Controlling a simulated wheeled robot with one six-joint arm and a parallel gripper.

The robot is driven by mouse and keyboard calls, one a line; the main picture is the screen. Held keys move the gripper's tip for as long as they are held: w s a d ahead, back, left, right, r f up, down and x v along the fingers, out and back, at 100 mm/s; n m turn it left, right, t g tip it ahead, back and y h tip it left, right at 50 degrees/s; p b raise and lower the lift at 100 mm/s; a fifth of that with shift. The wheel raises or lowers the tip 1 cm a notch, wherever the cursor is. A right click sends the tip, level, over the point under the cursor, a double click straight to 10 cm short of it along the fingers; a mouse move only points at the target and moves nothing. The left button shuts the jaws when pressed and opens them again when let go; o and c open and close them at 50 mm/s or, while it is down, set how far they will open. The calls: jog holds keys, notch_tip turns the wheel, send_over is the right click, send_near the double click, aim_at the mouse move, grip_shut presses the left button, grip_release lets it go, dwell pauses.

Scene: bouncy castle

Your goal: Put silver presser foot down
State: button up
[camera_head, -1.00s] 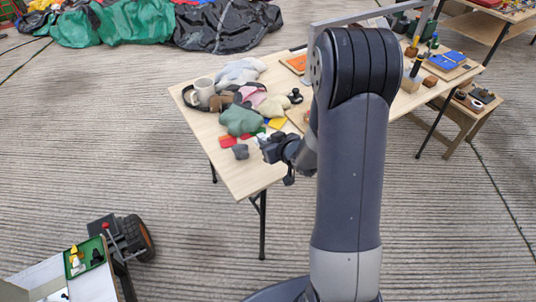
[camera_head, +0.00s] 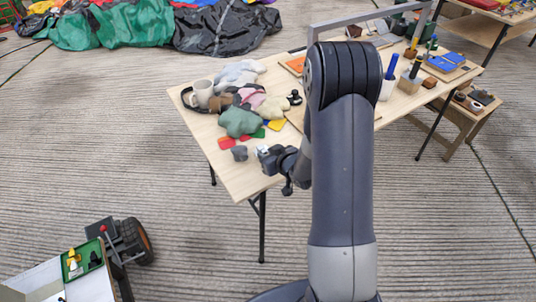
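My gripper (camera_head: 265,157) is at the front left part of the wooden table (camera_head: 240,180), low over the top or close to it. A small pale, silvery bit (camera_head: 262,149) shows at its fingertips; it may be the silver presser foot, but it is too small to tell. I cannot make out whether the fingers are shut on it. A small dark grey block (camera_head: 239,153) lies on the table just left of the gripper.
Pots with tools (camera_head: 412,78) stand at the table's right. The table's front left corner is bare. A cart (camera_head: 80,275) stands lower left.

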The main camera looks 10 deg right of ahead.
jog(key=shift+o, duration=1)
jog(key=shift+r, duration=0.15)
